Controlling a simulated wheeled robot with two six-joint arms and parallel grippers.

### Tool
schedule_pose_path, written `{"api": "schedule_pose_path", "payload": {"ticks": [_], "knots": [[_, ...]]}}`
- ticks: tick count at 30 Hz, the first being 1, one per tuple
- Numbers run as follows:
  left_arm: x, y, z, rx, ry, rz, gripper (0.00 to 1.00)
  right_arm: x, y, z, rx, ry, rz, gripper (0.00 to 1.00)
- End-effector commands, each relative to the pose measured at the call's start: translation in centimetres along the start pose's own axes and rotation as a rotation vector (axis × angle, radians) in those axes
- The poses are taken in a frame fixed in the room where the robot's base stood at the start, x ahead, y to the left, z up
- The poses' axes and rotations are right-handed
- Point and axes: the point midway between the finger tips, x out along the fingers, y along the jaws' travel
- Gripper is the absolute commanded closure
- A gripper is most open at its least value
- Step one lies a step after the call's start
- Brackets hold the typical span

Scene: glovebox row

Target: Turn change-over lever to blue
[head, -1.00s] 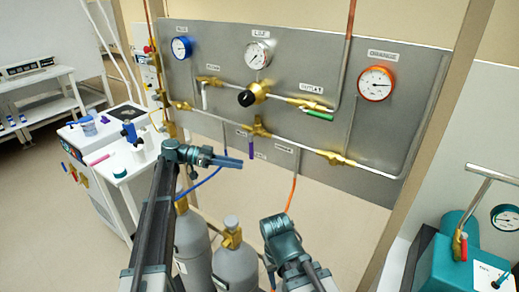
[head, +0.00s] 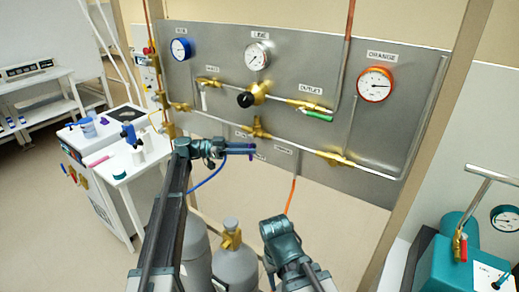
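The change-over valve is the brass fitting (head: 257,129) low in the middle of the grey panel. Its purple lever (head: 251,155) hangs down below it, mostly covered by my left gripper. My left gripper (head: 248,149) reaches in from the left, with its fingertips at the lever. The fingers overlap in this view, so I cannot tell whether they are closed on it. The blue-rimmed gauge (head: 180,49) is at the panel's upper left and the orange-rimmed gauge (head: 375,85) at the right. My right arm shows at the bottom centre; its gripper fingers do not show.
A white-faced line gauge (head: 257,56), a black knob (head: 245,99) and a green-handled valve (head: 318,116) sit above the lever. Grey cylinders (head: 234,262) stand below the panel. A white cart (head: 128,167) is at left, and a teal machine (head: 446,262) at right.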

Motion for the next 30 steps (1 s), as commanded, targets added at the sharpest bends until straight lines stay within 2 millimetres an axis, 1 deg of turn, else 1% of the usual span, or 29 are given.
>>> {"api": "schedule_pose_path", "payload": {"ticks": [1,3,6,9,13,20,21,26,30], "knots": [[1.0,0.1,0.0,0.0,0.0,0.002,0.69,0.0,0.0,0.0,0.0,0.0,0.0,0.5],[1.9,0.1,0.0,0.0,0.0,0.001,0.69,0.0,0.0,0.0,0.0,0.0,0.0,0.5],[3.0,0.0,0.0,0.0,0.0,0.001,0.69,0.0,0.0,0.0,0.0,0.0,0.0,0.5],[3.7,0.0,0.0,0.0,0.0,0.0,0.69,0.0,0.0,0.0,0.0,0.0,0.0,0.5],[4.1,0.0,0.0,0.0,0.0,0.0,0.69,0.0,0.0,0.0,0.0,0.0,0.0,0.5],[4.1,0.0,0.0,0.0,0.0,0.0,0.69,0.0,0.0,0.0,0.0,0.0,0.0,0.5],[4.1,0.0,0.0,0.0,0.0,0.0,0.71,0.0,0.0,0.0,0.0,0.0,0.0,0.5],[4.1,0.0,0.0,0.0,0.0,0.0,1.0,0.0,0.0,0.0,0.0,0.0,0.0,0.5],[4.1,0.0,0.0,0.0,0.0,0.0,1.0,0.0,0.0,0.0,0.0,0.0,0.0,0.5]]}}
